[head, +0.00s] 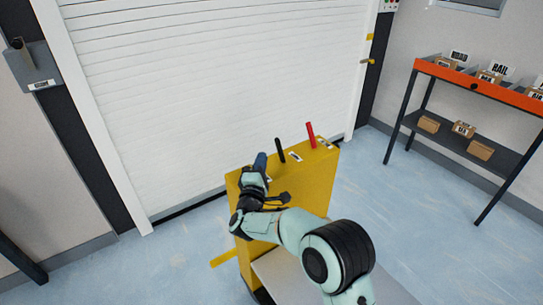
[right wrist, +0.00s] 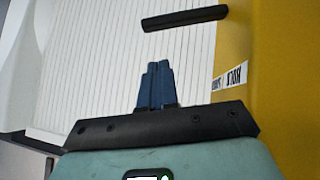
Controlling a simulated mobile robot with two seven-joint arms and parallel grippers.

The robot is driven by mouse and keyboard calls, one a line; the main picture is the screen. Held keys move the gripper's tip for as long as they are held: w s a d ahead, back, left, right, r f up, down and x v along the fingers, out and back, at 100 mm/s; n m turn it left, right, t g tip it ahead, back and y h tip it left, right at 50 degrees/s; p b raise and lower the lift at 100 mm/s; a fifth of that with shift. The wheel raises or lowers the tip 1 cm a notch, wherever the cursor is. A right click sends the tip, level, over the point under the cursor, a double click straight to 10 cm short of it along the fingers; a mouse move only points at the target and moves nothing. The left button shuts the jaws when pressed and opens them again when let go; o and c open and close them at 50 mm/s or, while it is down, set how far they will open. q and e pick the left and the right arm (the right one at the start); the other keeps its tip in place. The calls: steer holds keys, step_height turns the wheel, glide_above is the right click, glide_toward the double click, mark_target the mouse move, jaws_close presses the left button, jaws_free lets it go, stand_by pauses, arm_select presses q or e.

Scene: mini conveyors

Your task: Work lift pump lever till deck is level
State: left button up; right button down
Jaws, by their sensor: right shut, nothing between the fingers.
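A yellow lift housing (head: 288,205) stands in front of the white shutter. A black lever (head: 280,150) and a red lever (head: 311,135) stick up from its top, each by a small white label. Which one is the pump lever I cannot tell for sure. My right gripper (head: 261,161) is shut and empty, left of the black lever and apart from it. In the right wrist view its blue fingers (right wrist: 157,85) are together, with a black bar (right wrist: 185,18) ahead of them. A grey deck (head: 275,270) shows low behind my right arm, mostly hidden. My left gripper is out of view.
The white roller shutter (head: 215,80) fills the back. An orange and black rack (head: 470,85) with small boxes stands at the right. A grey box (head: 35,68) is on the left wall. The blue-grey floor (head: 385,215) is clear between the lift and rack.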

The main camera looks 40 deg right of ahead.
mark_target(280, 151)
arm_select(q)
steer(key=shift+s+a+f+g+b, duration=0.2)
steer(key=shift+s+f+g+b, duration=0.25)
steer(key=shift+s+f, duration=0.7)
arm_select(e)
steer(key=shift+d+r, duration=0.2)
steer(key=shift+d, duration=0.55)
steer(key=shift+d+r, duration=0.2)
steer(key=shift+d, duration=0.5)
steer(key=shift+d+r, duration=0.2)
steer(key=shift+d, duration=0.55)
